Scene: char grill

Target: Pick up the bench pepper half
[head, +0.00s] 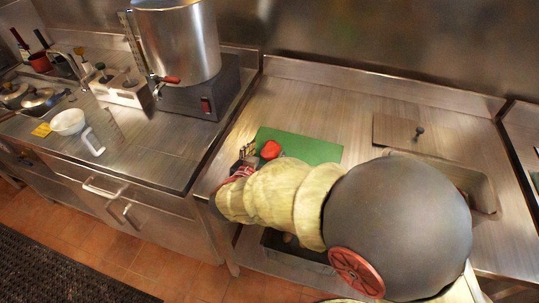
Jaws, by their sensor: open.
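A red pepper half (271,150) lies on the green cutting board (315,150) on the steel bench, near the board's left end. My gripper (243,157) is at the end of my arm, just left of the pepper half and close to the board's left edge. It is small in this view, and I cannot tell whether it touches the pepper. It is open, and I see nothing held in it. My arm covers the front part of the bench and part of the board's near edge.
A large steel pot (178,45) stands on a dark base (200,95) on the counter to the left. A white bowl (68,122) and a clear jug (93,142) stand further left.

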